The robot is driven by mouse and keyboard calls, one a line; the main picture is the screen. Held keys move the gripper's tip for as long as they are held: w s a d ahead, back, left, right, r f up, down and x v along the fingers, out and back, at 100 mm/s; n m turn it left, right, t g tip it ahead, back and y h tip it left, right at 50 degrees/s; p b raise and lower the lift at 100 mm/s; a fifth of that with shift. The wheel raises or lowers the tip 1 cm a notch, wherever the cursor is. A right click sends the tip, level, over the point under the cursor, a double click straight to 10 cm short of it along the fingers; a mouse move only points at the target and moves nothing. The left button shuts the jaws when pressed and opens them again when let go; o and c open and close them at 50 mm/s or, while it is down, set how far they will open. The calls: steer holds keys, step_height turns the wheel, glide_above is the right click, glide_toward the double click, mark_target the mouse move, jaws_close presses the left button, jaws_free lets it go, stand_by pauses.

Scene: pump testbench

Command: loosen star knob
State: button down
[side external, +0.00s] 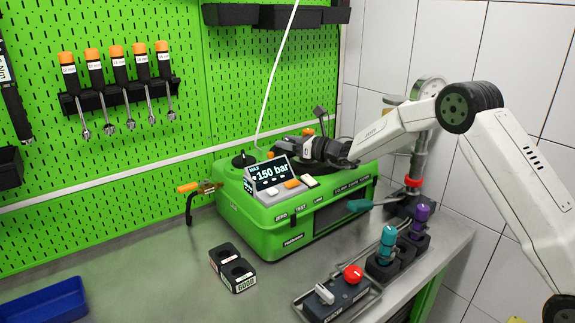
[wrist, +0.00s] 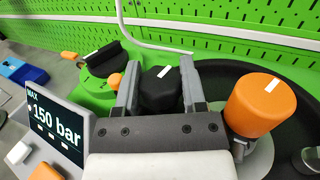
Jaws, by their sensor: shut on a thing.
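A black knob (wrist: 160,92) with a white line on top sits between the two grey fingers of my gripper (wrist: 158,84) in the wrist view. The fingers are shut on its sides. In the side view my gripper (side external: 288,149) reaches over the top of the green pump testbench (side external: 235,222), and hides the held knob there. A second black knob (wrist: 105,60), wider and also with a white line, stands on the green housing to the left of the fingers. It also shows in the side view (side external: 243,160).
An orange knob (wrist: 260,103) stands close to the right finger. A display (wrist: 55,128) reading 150 bar is at the left. A white cable (side external: 272,85) rises behind my gripper.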

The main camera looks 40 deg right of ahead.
steer(key=shift+n+g+y, duration=0.3)
steer(key=shift+y, duration=0.1)
steer(key=shift+n+g+y, duration=0.9)
steer(key=shift+n+y, duration=0.2)
steer(key=shift+y, duration=0.4)
steer(key=shift+c, duration=0.8)
jaws_free()
steer(key=shift+m+t+h, duration=0.5)
steer(key=shift+m+h, duration=0.1)
steer(key=shift+h, duration=0.2)
